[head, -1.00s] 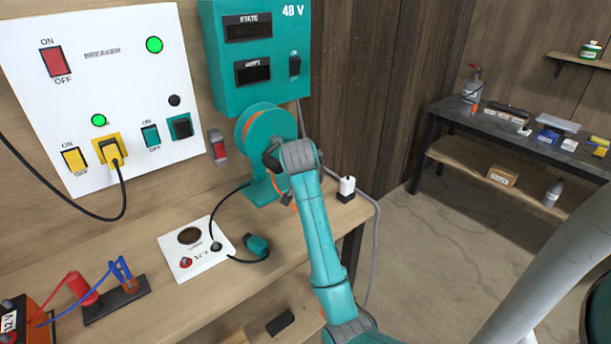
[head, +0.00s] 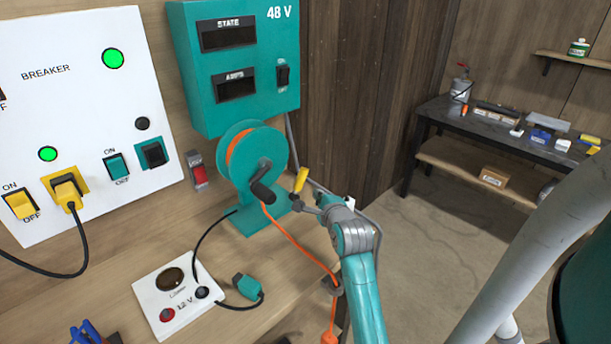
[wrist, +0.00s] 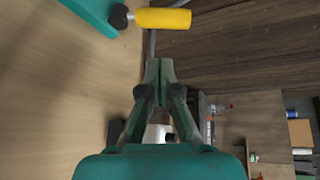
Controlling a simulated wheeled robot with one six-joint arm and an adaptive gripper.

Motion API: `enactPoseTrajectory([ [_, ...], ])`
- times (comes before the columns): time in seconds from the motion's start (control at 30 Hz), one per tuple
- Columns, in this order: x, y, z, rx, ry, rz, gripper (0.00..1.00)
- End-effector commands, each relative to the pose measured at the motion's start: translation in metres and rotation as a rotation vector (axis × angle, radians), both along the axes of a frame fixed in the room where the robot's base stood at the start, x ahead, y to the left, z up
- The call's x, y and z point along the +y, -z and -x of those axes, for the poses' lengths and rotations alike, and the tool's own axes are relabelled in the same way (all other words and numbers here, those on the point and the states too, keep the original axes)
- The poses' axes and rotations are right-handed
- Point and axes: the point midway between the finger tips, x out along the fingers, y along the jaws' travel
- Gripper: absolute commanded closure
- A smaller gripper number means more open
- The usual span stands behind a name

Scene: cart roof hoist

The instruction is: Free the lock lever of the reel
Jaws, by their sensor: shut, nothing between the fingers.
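The teal reel (head: 268,160) with orange cord stands on the bench below the 48 V box, its black crank handle (head: 262,191) facing me. The yellow lock lever (head: 301,180) sticks up at an angle at the reel's right side, from a dark pivot. In the wrist view the lever (wrist: 163,18) lies across the top, its dark pivot end beside the teal reel part. My gripper (wrist: 158,66) is shut and empty, its tips a little below the lever in that picture, with a visible gap.
Orange cord (head: 300,243) hangs from the reel through a grey ring by my arm. A teal plug (head: 248,287) on a black cable lies on the bench near the white 12 V plate (head: 176,300). The breaker panel (head: 85,120) is at left. A dark workbench (head: 500,135) stands at the back right.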

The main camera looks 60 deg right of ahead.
Motion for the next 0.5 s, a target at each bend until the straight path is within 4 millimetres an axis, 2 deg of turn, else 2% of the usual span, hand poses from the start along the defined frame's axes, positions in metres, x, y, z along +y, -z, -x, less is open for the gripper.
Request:
enactPoseTrajectory([
  [0.17, 0.0, -0.002, 0.005, -0.069, 0.017, -0.035, 1.0],
  [0.5, -0.031, 0.01, -0.032, -0.066, 0.016, -0.036, 1.0],
])
